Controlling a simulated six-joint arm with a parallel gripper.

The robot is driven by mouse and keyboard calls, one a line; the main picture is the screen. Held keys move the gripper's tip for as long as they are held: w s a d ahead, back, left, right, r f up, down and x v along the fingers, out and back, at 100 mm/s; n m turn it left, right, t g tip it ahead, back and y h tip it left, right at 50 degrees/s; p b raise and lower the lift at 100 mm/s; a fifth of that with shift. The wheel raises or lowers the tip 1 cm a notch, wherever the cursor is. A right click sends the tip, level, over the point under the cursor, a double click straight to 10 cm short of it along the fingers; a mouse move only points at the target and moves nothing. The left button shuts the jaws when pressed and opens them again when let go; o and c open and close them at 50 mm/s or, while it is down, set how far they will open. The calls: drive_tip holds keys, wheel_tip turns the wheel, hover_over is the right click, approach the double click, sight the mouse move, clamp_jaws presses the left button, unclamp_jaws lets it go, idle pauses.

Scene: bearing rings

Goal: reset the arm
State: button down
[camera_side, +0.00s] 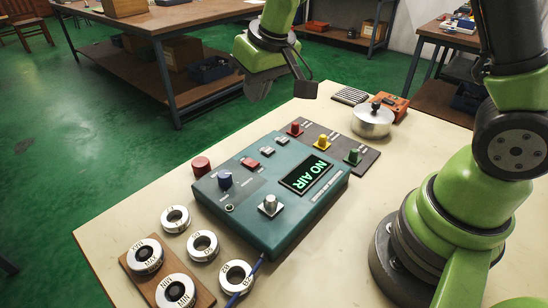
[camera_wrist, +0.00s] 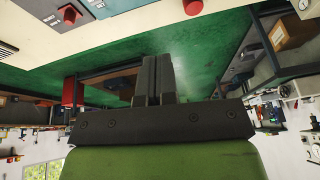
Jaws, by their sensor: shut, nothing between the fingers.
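My gripper (camera_side: 257,88) hangs in the air beyond the far edge of the pale table, at the top middle of the side view. In the wrist view its two dark fingers (camera_wrist: 153,62) are together, with nothing held. A wooden board (camera_side: 133,277) carries two marked rings, one (camera_side: 146,256) behind the other (camera_side: 176,291).
A dark panel (camera_side: 340,148) with red, yellow and green knobs lies behind the device. A round metal lidded piece (camera_side: 372,121) and an orange box (camera_side: 393,106) stand at the table's back right. A red cap (camera_side: 201,165) sits left of the device. Workbenches stand beyond the green floor.

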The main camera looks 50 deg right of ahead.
drive_tip(key=s+r+m+t+y, duration=0.1)
drive_tip(key=s+r, duration=0.4)
drive_tip(key=s, duration=0.5)
drive_tip(key=s+r+m+t, duration=0.2)
drive_tip(key=s+r, duration=0.4)
drive_tip(key=s, duration=0.4)
drive_tip(key=shift+s+r+y, duration=0.2)
drive_tip(key=shift+r+y, duration=0.05)
drive_tip(key=shift+y, duration=0.15)
